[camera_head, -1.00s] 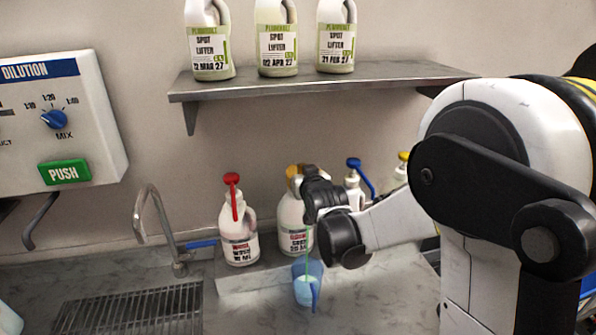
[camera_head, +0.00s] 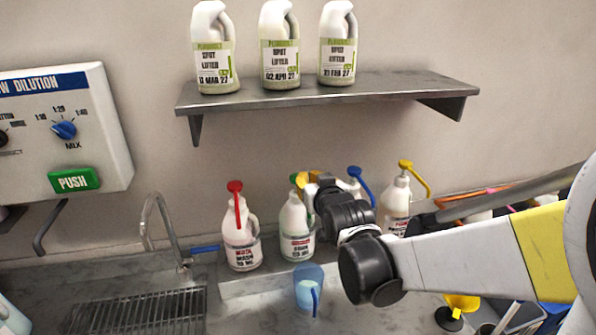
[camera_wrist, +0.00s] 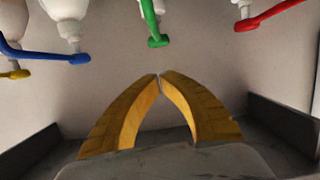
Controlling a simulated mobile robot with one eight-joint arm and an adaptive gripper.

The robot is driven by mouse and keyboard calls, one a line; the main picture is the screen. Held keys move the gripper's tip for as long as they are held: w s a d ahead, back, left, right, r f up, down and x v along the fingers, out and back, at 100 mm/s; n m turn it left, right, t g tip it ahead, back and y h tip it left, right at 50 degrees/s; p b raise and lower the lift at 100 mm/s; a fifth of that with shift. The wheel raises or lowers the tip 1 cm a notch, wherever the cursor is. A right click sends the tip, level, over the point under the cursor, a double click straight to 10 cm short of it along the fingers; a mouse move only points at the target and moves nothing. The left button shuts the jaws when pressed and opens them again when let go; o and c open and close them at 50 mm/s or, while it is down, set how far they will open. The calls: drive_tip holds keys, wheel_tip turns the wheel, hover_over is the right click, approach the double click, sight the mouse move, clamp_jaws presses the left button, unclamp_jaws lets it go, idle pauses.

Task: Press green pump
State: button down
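The green pump (camera_head: 298,181) tops a white bottle (camera_head: 295,226) with a green-marked label, second from the left in the row. My gripper (camera_head: 309,177) has yellow fingers at pump height, partly overlapping the green pump in the head view. In the wrist view the green pump (camera_wrist: 152,24) hangs from the top edge, the picture being upside down. My gripper (camera_wrist: 159,76) shows there with its fingertips together and nothing between them, apart from the pump in the picture. A blue translucent jug (camera_head: 308,290) stands in front of the green-pump bottle.
A red-pump bottle (camera_head: 240,232) stands left, blue-pump (camera_head: 361,184) and yellow-pump (camera_head: 397,199) bottles right. A shelf (camera_head: 330,92) with white jugs is above. A tap (camera_head: 165,235), drain grid (camera_head: 137,310) and dilution box (camera_head: 75,130) are left. A yellow funnel (camera_head: 459,303) lies lower right.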

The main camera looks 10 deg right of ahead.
drive_tip(key=s+f+g+b, duration=0.8)
drive_tip(key=s+f+b, duration=1)
drive_tip(key=s+f, duration=0.7)
drive_tip(key=s, duration=0.3)
drive_tip(key=shift+d+b, duration=0.15)
drive_tip(key=shift+b, duration=0.2)
